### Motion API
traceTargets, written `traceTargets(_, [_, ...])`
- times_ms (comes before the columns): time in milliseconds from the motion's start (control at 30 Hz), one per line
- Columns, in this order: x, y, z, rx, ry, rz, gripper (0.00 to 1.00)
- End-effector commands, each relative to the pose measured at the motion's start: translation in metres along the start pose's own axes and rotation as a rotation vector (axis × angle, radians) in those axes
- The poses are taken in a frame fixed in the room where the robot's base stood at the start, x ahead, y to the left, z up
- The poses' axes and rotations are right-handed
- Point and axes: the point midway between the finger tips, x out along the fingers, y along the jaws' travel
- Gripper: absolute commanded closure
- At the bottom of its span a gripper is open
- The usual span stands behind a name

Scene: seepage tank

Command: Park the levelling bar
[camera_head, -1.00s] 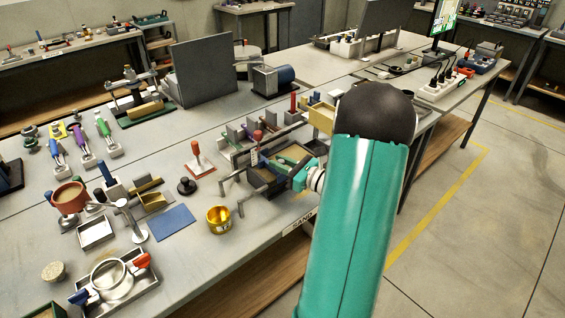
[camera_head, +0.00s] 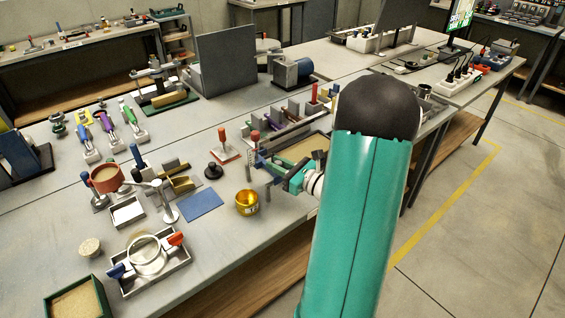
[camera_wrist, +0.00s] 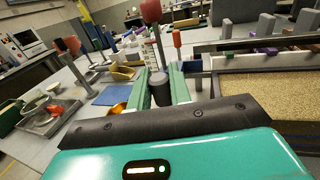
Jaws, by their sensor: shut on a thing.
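My gripper (camera_wrist: 161,80) shows in the wrist view as two green fingers closed on a dark grey cylindrical grip, which I take to be part of the levelling bar (camera_wrist: 160,92). The rest of the bar is largely hidden there. In the head view my gripper (camera_head: 294,181) is at the near left corner of the sand tank, partly behind my green arm link. A grey piece just left of the fingers is probably the bar, but its outline is unclear. The tank's rim (camera_wrist: 250,62) and level sand (camera_wrist: 268,92) lie right of my gripper in the wrist view.
Red-knobbed posts (camera_head: 255,138) stand close beside the gripper. A brass cup (camera_head: 247,203), blue mat (camera_head: 201,204), black-knobbed piece (camera_head: 213,171) and red-handled plate (camera_head: 223,150) lie left of it. Blocks in a rack (camera_head: 291,112) stand behind the tank. The table front is partly bare.

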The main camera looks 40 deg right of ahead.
Motion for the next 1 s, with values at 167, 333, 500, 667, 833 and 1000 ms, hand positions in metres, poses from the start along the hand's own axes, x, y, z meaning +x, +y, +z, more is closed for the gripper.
traceTargets(167, [0.002, 0.009, 0.0, 0.001, 0.0, 0.002, 1.0])
traceTargets(333, [0.003, 0.013, 0.0, 0.001, -0.001, 0.003, 1.0])
traceTargets(500, [0.004, 0.015, 0.0, 0.002, -0.001, 0.005, 1.0])
traceTargets(667, [0.004, 0.017, 0.0, 0.002, -0.001, 0.008, 1.0])
traceTargets(833, [0.005, 0.018, 0.0, 0.003, -0.001, 0.008, 0.6])
traceTargets(1000, [0.005, 0.017, 0.0, 0.002, -0.001, 0.005, 0.6])
